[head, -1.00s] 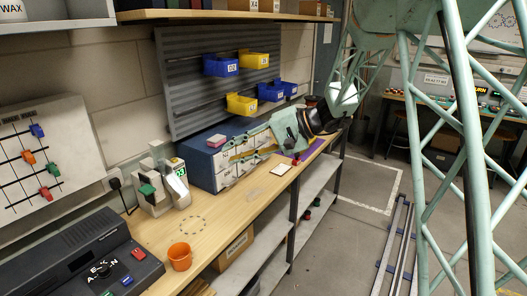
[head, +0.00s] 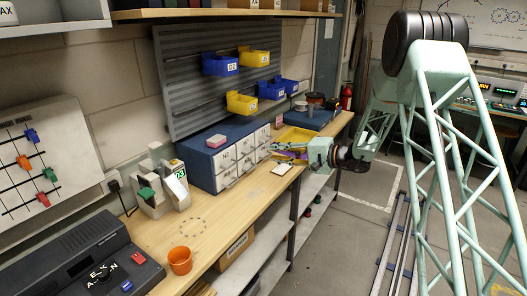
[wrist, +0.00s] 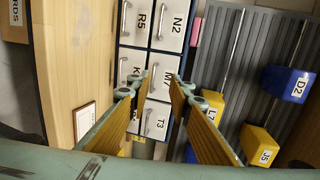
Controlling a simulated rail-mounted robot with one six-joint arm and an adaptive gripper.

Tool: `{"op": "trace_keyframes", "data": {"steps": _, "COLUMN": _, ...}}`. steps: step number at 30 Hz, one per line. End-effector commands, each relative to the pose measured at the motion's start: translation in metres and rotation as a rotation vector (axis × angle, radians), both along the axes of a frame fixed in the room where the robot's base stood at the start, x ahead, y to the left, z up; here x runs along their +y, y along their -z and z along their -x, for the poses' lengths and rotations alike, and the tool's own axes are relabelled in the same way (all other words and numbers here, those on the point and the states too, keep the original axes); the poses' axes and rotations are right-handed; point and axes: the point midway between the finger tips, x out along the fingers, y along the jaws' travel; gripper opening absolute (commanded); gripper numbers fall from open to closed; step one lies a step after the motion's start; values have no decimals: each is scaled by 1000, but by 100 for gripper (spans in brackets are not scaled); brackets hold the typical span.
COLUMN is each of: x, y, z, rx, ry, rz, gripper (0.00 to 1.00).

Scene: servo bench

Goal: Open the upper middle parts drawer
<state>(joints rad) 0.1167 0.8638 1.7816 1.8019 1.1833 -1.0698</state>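The blue parts cabinet (head: 206,163) stands on the bench with white drawers in two rows, all looking shut. The wrist view is turned, so the upper row is on the right: N2 (wrist: 174,22), M7 (wrist: 166,68) and T3 (wrist: 158,118). M7 is the upper middle drawer, and its bar handle (wrist: 155,81) shows between my fingertips. My gripper (wrist: 162,77) is open and empty, with one yellow-padded finger on each side of that handle in the picture. In the head view my gripper (head: 273,149) is close in front of the drawer fronts; contact cannot be told.
A pink block (head: 215,141) lies on the cabinet. A white card (head: 282,168) lies on the bench in front. A yellow tray (head: 300,136) is behind my gripper. Blue and yellow bins (head: 242,103) hang on the panel above. An orange cup (head: 180,259) stands at the near edge.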

Motion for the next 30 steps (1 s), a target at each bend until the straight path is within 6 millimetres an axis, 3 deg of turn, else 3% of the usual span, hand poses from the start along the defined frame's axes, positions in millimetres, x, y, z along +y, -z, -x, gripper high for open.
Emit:
{"op": "trace_keyframes", "data": {"steps": 6, "x": -7, "y": 14, "z": -16, "rx": -9, "ry": 32, "rz": -15, "gripper": 19}}
{"op": "trace_keyframes", "data": {"steps": 19, "x": -8, "y": 17, "z": -18, "rx": -11, "ry": 36, "rz": -17, "gripper": 19}}
{"op": "trace_keyframes", "data": {"steps": 30, "x": 6, "y": 20, "z": -25, "rx": -10, "ry": 35, "rz": -17, "gripper": 19}}
